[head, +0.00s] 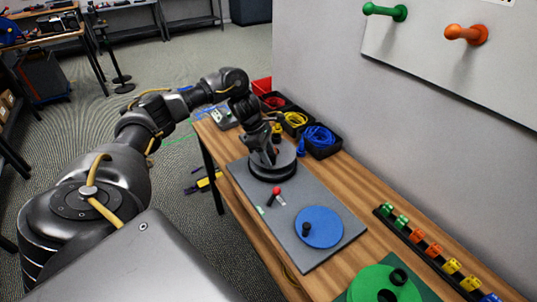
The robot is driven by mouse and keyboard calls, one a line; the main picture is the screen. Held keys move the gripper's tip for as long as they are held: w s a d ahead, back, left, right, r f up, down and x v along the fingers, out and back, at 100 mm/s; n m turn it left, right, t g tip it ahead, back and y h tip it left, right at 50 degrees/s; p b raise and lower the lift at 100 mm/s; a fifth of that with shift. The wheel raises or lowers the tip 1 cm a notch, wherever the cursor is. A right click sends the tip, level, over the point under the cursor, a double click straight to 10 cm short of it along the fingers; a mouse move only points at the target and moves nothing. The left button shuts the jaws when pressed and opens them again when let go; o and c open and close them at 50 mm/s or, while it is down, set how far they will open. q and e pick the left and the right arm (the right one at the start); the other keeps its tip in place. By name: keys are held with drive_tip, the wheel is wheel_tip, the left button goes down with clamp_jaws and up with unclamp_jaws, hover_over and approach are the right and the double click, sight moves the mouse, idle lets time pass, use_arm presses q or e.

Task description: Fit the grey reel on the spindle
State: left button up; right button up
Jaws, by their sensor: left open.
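The dark grey reel (273,172) lies flat at the far end of the grey board (292,208). My left gripper (268,152) is open and points down at the middle of the reel. It covers the reel's centre, so I cannot tell whether a spindle is inside or whether the fingers touch the reel. A blue disc (322,230) with a short black post (305,230) lies at the near end of the same board. My right gripper is out of view.
A red-tipped lever (277,192) stands between reel and blue disc. Black bins hold yellow cable (295,119) and blue cable (318,137) behind the reel. A green disc (365,283) with black rings lies nearer. A rack of coloured clips (434,250) runs along the wall.

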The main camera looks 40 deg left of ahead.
use_arm(q)
drive_tip(key=p+v, duration=0.1)
drive_tip(key=v, duration=0.9)
drive_tip(key=shift+r+p, duration=0.35)
drive_tip(key=shift+r, duration=0.05)
drive_tip(key=shift+a, duration=0.15)
